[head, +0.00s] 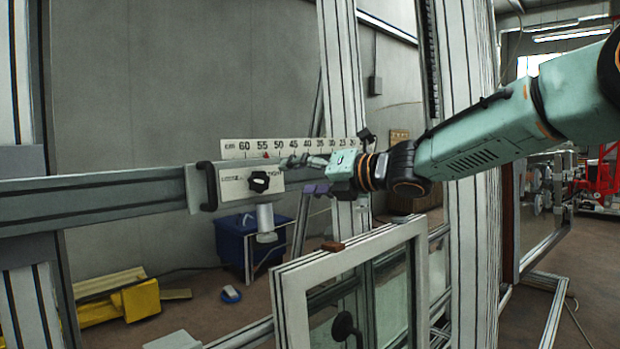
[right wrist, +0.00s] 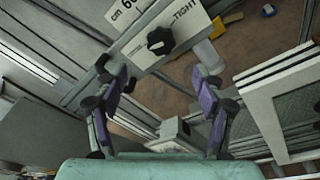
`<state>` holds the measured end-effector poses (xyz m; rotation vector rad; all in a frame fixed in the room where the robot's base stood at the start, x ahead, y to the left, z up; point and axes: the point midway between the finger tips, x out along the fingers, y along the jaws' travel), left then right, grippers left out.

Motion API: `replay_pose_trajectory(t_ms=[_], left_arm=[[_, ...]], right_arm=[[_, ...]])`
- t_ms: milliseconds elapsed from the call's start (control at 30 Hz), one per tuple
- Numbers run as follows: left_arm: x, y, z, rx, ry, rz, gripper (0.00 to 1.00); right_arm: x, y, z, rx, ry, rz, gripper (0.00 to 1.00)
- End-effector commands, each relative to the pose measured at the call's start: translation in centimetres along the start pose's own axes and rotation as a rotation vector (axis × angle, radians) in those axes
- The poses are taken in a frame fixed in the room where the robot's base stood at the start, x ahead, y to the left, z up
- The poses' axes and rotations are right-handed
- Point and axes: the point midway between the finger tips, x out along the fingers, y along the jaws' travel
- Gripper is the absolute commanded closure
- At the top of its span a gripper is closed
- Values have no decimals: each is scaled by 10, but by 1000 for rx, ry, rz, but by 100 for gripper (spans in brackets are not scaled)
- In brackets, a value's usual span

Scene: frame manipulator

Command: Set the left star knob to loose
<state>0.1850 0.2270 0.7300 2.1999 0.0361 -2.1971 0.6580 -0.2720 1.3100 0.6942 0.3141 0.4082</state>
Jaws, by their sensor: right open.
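A black star knob (head: 259,182) sits on a white label plate (head: 232,184) on a carriage on the grey horizontal rail. The knob also shows in the right wrist view (right wrist: 160,41), beside the word TIGHT. Only part of the label lettering is readable. My right gripper (head: 302,174) comes in from the right, just right of the plate. Its purple-padded fingers are spread in the right wrist view (right wrist: 158,75), with nothing between them. The knob lies beyond the fingertips, apart from them. No second star knob is clearly visible. My left gripper is out of view.
A black handle (head: 207,186) stands out at the carriage's left end. A centimetre scale (head: 262,148) runs behind the rail. A white-framed window (head: 290,300) stands below my right arm. Upright aluminium posts (head: 347,70) rise behind the gripper. A blue bin (head: 232,243) is on the floor.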

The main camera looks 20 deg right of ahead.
Motion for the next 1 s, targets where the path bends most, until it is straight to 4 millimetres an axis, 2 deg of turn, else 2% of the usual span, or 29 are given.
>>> replay_pose_trajectory(t_ms=[33,200,767,867,967,1000], left_arm=[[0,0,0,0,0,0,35],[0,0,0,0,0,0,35],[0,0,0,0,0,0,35],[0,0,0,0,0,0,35],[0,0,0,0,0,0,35],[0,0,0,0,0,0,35]], right_arm=[[-7,0,1,2,-3,1,30],[-18,0,0,1,-1,0,30],[-20,0,0,5,0,-1,30],[-20,0,0,67,0,2,30],[-19,4,1,282,-17,24,30],[-19,5,-3,420,-25,38,30]])
